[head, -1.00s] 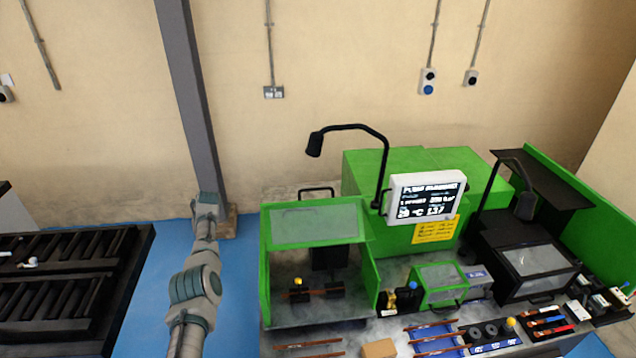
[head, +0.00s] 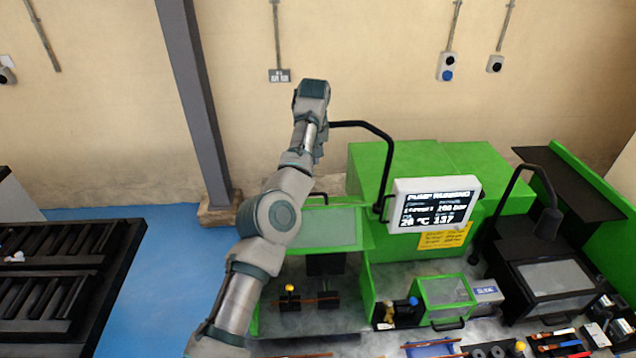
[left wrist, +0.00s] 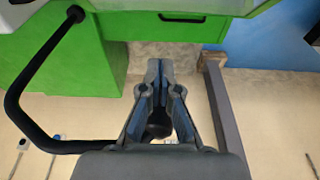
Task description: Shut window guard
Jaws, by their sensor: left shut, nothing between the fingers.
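A large green-framed guard with a clear window (head: 325,228) is raised over the left bay of the machine, leaving the front of the bay open below it. Its black handle (head: 319,198) is at the top edge, partly behind my left arm; in the left wrist view the handle (left wrist: 182,17) is beyond the fingertips. My left gripper (left wrist: 160,65) is shut and empty, apart from the handle. In the head view my own arm largely hides its fingers. My right gripper is not in view.
A black lamp arm (head: 376,140) curves close to my left arm; its head is mostly hidden. A screen (head: 432,204) stands right of the guard. A smaller green guard (head: 445,290) and a black-framed one (head: 557,278) are further right. A grey post (head: 190,90) is at left.

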